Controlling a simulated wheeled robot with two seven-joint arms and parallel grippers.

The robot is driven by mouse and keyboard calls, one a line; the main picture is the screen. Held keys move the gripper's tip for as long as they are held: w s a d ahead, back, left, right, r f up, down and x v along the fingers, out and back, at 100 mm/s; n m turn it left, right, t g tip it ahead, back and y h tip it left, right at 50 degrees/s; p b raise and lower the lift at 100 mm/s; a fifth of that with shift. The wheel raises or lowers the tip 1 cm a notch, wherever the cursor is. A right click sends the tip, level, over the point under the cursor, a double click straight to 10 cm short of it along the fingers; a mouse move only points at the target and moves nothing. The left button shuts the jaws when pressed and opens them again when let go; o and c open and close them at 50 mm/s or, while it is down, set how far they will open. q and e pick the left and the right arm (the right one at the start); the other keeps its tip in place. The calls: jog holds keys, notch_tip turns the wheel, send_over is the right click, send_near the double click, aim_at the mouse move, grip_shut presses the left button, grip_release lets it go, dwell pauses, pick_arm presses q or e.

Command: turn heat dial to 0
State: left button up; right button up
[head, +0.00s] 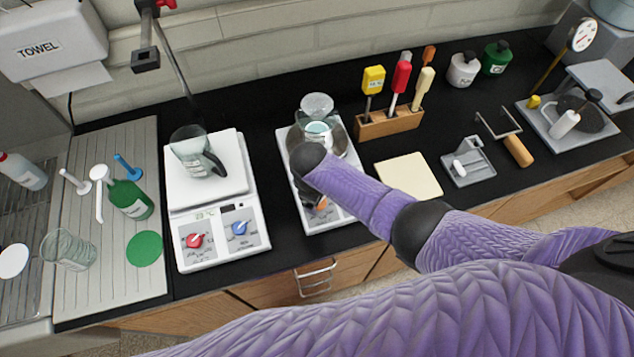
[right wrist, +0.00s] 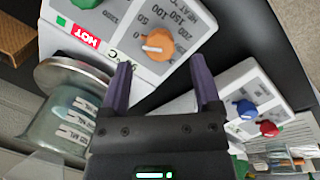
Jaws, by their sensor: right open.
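The orange heat dial (right wrist: 157,44) sits on the front panel of the middle hot plate (head: 342,218), beside print reading HEAT. Its white pointer mark points left in the right wrist view, near the low end of the scale; the exact number is unclear. In the head view a bit of the dial (head: 321,204) shows past my wrist. My right gripper (right wrist: 160,66) is open and empty, its two fingers apart, with the dial just beyond and between the fingertips. I cannot tell whether they touch it. In the head view my arm hides the gripper. My left gripper is not in view.
Glassware (head: 318,130) stands on the middle hot plate behind my wrist. Another unit (head: 210,195) to the left has a red dial (head: 194,240), a blue dial (head: 239,228) and a beaker. A wooden tool block (head: 390,122) and pale pad (head: 409,175) stand right.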

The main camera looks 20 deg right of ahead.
jog(key=r, duration=0.1)
jog(key=r+p, duration=0.1)
jog(key=r, duration=0.3)
jog(key=shift+s+a+r, duration=0.2)
jog(key=shift+s+a, duration=0.05)
jog(key=shift+a, duration=0.05)
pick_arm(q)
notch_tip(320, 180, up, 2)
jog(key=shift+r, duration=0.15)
